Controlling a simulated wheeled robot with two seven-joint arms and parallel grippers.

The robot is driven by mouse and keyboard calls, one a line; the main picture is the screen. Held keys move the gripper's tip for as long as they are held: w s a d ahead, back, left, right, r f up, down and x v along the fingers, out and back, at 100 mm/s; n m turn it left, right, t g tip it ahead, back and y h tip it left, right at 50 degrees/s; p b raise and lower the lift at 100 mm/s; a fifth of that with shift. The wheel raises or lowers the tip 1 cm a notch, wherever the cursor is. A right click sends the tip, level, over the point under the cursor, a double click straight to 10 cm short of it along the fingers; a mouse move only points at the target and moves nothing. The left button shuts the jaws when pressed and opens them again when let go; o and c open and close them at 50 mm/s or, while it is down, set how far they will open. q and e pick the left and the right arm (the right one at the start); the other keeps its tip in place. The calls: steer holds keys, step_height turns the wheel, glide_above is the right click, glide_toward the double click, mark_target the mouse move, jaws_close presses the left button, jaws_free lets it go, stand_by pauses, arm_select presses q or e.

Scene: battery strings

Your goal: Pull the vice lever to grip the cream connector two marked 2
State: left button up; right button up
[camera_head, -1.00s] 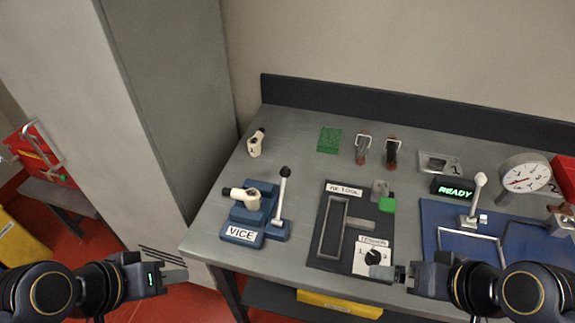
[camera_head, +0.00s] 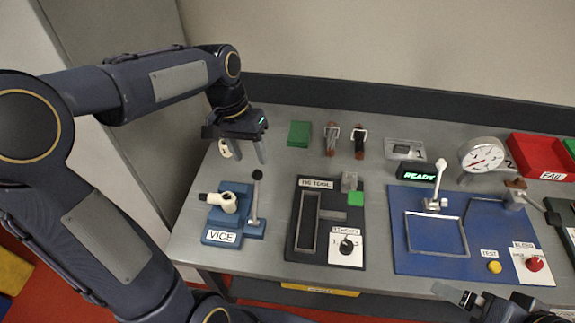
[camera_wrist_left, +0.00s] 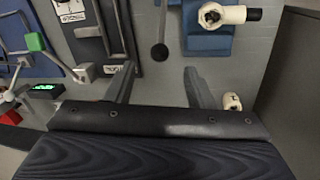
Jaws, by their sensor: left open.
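The blue vice (camera_head: 222,236) stands at the table's left, labelled VICE. A cream connector (camera_head: 228,203) with a dark end lies in it; I cannot read its number. It also shows in the left wrist view (camera_wrist_left: 232,14). The vice lever (camera_head: 254,205) stands upright beside it with a dark knob, which shows in the left wrist view (camera_wrist_left: 160,52). My left gripper (camera_head: 248,154) is open and empty, pointing down behind the vice, apart from the lever. Another cream connector (camera_head: 231,150) is partly hidden by it. My right gripper (camera_head: 458,297) is at the lower right; its jaws are unclear.
Right of the vice lies a dark tool board (camera_head: 285,240) with a dial. Beyond it is a blue board (camera_head: 385,262) with a white lever (camera_head: 440,172). A green block (camera_head: 299,134) and two clamps stand at the back. My left arm covers the left side.

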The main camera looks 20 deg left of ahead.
mark_target(256, 170)
arm_select(q)
steer(key=shift+w+d+f, duration=0.15)
steer(key=shift+f, duration=0.2)
steer(key=f, duration=0.2)
steer(key=d+f, duration=0.1)
steer(key=f, duration=0.4)
steer(key=shift+d, duration=0.15)
arm_select(e)
steer(key=shift+r, duration=0.25)
